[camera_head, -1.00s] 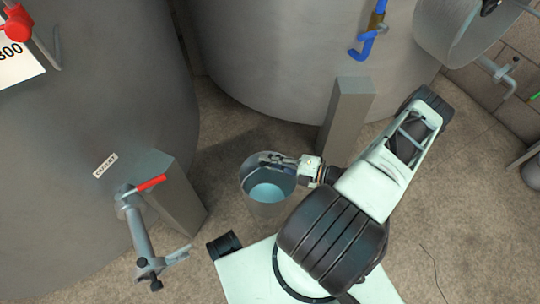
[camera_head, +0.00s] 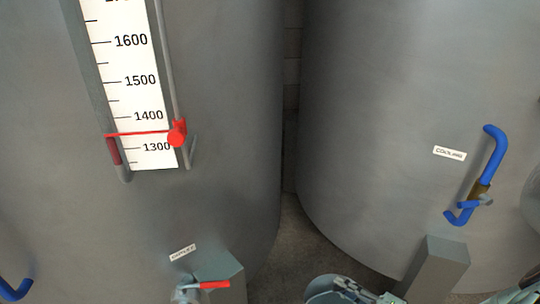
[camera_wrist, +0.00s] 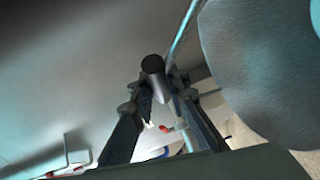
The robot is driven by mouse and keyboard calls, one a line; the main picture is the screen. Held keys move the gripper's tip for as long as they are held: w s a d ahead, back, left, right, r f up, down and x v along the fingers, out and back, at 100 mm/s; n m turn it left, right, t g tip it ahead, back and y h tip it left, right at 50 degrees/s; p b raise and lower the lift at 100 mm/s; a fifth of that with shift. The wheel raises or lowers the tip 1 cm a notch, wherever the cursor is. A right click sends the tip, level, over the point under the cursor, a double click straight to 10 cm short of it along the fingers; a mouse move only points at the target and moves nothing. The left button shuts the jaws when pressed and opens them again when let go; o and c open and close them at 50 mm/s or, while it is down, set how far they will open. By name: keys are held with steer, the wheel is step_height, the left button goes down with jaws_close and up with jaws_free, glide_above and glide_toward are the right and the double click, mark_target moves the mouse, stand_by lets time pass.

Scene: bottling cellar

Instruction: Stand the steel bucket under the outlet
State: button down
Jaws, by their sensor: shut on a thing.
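The steel bucket (camera_head: 325,293) shows only as a piece of rim and inside at the bottom edge of the head view; its lower part is cut off. My gripper (camera_head: 362,292) reaches into it from the right. In the wrist view my gripper (camera_wrist: 154,90) has its fingers shut around a grey rod with a dark end, apparently the bucket's handle (camera_wrist: 153,66). A large curved grey surface at the right there looks like the bucket wall (camera_wrist: 260,60). The outlet (camera_head: 188,293) with its red lever (camera_head: 208,285) is at the bottom left, under a small label; its mouth is out of frame.
Two big steel tanks, left (camera_head: 230,130) and right (camera_head: 400,100), stand close with a narrow gap. Grey tank legs (camera_head: 438,265) stand near the bucket. Bare floor (camera_head: 300,240) shows between the tanks.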

steer(key=w+a+r+n+g+y, duration=0.1)
steer(key=w+a+r, duration=0.15)
steer(key=r, duration=0.75)
steer(key=w+a+r+p, duration=0.1)
steer(key=w+a+r, duration=0.15)
steer(key=r, duration=0.75)
steer(key=w+a+r+n+g+y, duration=0.1)
steer(key=a+r, duration=0.3)
steer(key=r, duration=0.6)
step_height(320, 180, up, 22)
steer(key=p, duration=2.9)
steer(key=shift+w, duration=0.2)
steer(key=shift+d+r+h, duration=0.1)
steer(key=shift+d+h, duration=0.05)
steer(key=shift+h, duration=0.15)
